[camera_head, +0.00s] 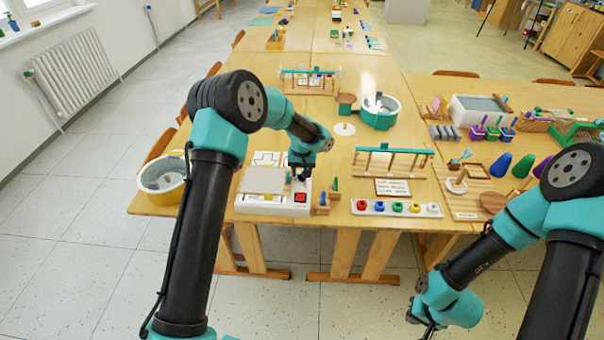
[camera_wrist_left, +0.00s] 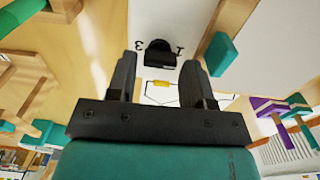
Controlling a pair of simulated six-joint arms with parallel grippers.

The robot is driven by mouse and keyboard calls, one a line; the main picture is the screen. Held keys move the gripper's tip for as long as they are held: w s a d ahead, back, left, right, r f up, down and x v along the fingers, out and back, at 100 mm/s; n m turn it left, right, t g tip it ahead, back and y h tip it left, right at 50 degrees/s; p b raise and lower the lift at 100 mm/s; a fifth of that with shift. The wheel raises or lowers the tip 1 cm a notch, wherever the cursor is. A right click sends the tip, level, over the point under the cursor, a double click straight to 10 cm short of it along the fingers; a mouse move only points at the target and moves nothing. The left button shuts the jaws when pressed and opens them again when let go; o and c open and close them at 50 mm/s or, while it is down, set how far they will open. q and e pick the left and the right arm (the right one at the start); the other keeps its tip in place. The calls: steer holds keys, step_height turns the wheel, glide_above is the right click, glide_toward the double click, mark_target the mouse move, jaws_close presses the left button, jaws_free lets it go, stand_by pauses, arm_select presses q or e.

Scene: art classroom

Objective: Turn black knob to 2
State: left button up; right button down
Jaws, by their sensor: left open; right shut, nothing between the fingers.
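The black knob (camera_wrist_left: 160,53) is on a white panel in the left wrist view, with a 3 printed to its left and a 1 to its right. A 2 cannot be made out. My left gripper (camera_wrist_left: 158,66) is open, its fingers pointing at the panel on either side of the knob, with gaps visible. In the head view my left gripper (camera_head: 298,174) is over the white box (camera_head: 268,206) with a red button (camera_head: 300,197), and hides the knob there. My right gripper (camera_head: 430,330) is shut and empty, low at the bottom edge, away from the box.
A tray of coloured knobs (camera_head: 397,209) and a teal-topped rack (camera_head: 392,161) stand right of the box. A yellow-and-white bowl (camera_head: 163,176) sits at the table's left edge.

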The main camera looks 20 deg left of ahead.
arm_select(q)
steer(key=shift+f, duration=0.65)
steer(key=c, duration=0.7)
steer(key=shift+o, duration=0.2)
